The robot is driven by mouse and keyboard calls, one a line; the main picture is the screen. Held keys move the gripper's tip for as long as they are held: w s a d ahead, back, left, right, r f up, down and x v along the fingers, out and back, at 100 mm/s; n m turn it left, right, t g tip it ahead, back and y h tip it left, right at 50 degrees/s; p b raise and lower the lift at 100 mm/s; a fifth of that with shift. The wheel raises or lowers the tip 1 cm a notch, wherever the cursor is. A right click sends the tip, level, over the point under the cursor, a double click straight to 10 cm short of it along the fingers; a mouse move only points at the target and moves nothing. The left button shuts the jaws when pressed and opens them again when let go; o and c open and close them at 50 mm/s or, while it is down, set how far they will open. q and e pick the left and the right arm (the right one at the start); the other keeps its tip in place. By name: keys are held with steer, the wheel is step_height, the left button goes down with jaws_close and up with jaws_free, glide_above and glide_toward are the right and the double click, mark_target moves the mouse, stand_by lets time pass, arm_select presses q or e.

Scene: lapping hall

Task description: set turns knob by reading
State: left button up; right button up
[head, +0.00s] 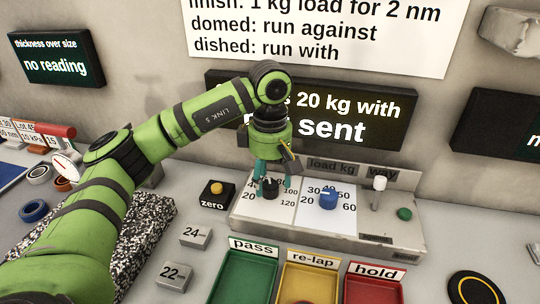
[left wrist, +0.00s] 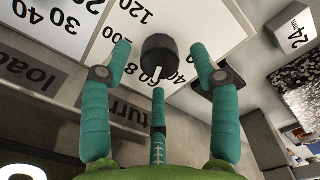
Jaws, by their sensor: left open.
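The black turns knob (head: 270,188) sits on the left white dial of the panel, whose visible numbers run from 20 to 120. In the left wrist view the knob (left wrist: 160,56) shows a white pointer line toward the area of 60 and 80; the exact reading is unclear. My left gripper (head: 272,180) points down over this knob. Its teal fingers (left wrist: 159,60) are open, with the knob between them and gaps on both sides. The blue load knob (head: 328,198) stands on the dial to the right. The wall display (head: 390,112) reads "20 kg with" and "sent", partly hidden by my arm.
A white-tipped lever (head: 379,184) and a green button (head: 404,214) are right of the dials. A zero button box (head: 215,195) stands left. Green (head: 243,280), yellow (head: 308,285) and red (head: 372,291) trays lie in front. A wall sheet (head: 330,30) gives load and direction rules.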

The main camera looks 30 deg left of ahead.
mark_target(270, 184)
arm_select(q)
step_height(270, 184, up, 10)
stand_by(0.4)
stand_by(0.4)
